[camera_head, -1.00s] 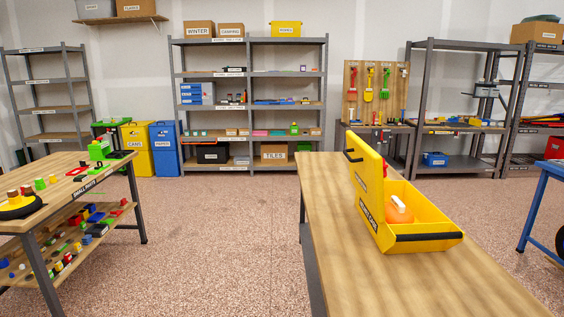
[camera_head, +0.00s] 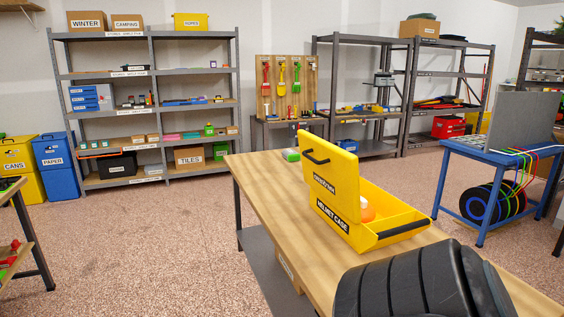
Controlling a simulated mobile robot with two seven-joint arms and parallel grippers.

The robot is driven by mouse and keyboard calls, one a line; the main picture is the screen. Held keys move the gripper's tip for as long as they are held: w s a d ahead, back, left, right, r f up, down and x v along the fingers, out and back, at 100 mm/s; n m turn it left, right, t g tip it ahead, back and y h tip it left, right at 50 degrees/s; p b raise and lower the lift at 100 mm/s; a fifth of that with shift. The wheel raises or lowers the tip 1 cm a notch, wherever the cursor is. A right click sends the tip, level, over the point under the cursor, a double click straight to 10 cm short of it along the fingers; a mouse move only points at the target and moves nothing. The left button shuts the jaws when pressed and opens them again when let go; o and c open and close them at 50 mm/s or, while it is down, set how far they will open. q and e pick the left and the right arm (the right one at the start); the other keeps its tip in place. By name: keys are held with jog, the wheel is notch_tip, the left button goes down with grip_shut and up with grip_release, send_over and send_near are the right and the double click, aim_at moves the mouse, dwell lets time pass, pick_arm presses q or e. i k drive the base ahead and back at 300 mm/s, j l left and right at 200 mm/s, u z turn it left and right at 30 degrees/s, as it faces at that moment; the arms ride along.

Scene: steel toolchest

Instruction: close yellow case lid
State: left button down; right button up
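The yellow case (camera_head: 368,236), labelled "HELMET CASE", stands on the wooden table. Its lid (camera_head: 332,180) is raised upright and has a black handle near its top. A black handle also runs along the case's right edge. An orange and white object (camera_head: 367,211) sits inside, partly hidden by the lid. Neither gripper is in view.
The wooden table (camera_head: 262,200) has bare room left of the case. A large dark ribbed object (camera_head: 415,285) fills the near front. A blue table (camera_head: 490,158) with cables and dark wheels stands to the right. Shelves (camera_head: 150,67) line the back wall.

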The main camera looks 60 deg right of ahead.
aim_at(333, 171)
jog(key=i+z, duration=0.4)
jog(key=i, duration=0.15)
jog(key=i+j+z, duration=0.15)
jog(key=i+z, duration=0.3)
jog(key=i, duration=0.15)
jog(key=i+l+z, duration=0.1)
jog(key=i+z, duration=0.5)
jog(key=z, duration=0.15)
jog(key=i+j+z, duration=0.1)
jog(key=i+z, duration=0.4)
jog(key=z, duration=0.65)
jog(key=i+z, duration=0.15)
jog(key=z, duration=0.6)
jog(key=i+j, duration=0.05)
